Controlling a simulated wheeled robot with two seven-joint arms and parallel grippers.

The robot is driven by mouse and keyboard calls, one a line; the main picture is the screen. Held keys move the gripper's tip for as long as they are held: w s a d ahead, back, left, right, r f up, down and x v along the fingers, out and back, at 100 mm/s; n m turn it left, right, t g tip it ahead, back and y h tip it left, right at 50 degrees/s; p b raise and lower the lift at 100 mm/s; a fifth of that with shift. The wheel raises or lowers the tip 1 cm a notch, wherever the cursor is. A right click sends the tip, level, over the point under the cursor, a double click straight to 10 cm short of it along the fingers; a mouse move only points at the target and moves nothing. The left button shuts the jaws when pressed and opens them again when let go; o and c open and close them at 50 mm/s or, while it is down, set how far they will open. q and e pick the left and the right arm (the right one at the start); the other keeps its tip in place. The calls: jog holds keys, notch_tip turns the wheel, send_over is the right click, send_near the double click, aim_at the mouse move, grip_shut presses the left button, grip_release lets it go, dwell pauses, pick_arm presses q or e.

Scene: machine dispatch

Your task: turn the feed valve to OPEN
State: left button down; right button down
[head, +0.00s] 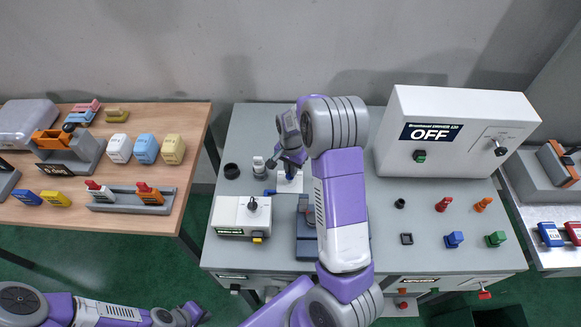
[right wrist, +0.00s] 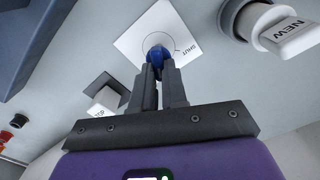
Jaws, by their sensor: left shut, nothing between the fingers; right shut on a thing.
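The feed valve has a blue handle (right wrist: 157,56) at the middle of a square white plate (right wrist: 135,38) in the right wrist view. The plate bears a ring and the word SHUT at its right side; no OPEN mark is readable. My right gripper (right wrist: 158,76) is shut on the blue handle, and its fingers hide part of it. In the head view the white plate (head: 290,187) lies on the grey bench, with my right gripper (head: 289,170) over it. My left gripper (head: 196,314) is shut and empty at the lower left, away from the valve.
A white holder marked NEW (right wrist: 292,38) stands close beside the plate. A white instrument box (head: 240,218) sits in front of the valve. A large cabinet reading OFF (head: 455,100) stands at the right. Several small coloured parts lie on the bench before it.

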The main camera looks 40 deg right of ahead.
jog(key=shift+s+m+p, duration=0.1)
jog(key=shift+m+p, duration=0.35)
jog(key=shift+m, duration=1.15)
jog(key=c, duration=1.2)
grip_release()
jog(key=shift+o, duration=0.2)
jog(key=shift+r+p, duration=0.35)
jog(key=shift+r, duration=3.45)
